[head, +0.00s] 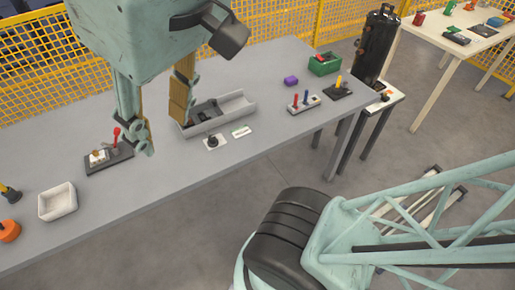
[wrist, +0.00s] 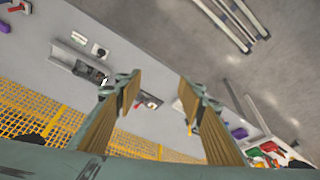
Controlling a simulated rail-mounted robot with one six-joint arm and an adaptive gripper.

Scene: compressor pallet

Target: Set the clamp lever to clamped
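A dark base plate (head: 120,155) lies on the grey table at the left in the head view. It carries a red-tipped lever (head: 116,141), standing roughly upright, and a small pale block (head: 98,156). This looks like the clamp, though the frames carry no readable label. My gripper (head: 163,134) is open and empty, its fingers pointing down above the table. The left finger overlaps the plate's right edge in the picture; I cannot tell whether they touch.
A grey tray (head: 239,107), a black knob (head: 212,141) and a white card (head: 242,131) lie right of the gripper. Farther right are a red-and-blue lever block (head: 304,105), a yellow lever (head: 339,83) and a green bin (head: 325,65). A white bin (head: 58,203) stands at left.

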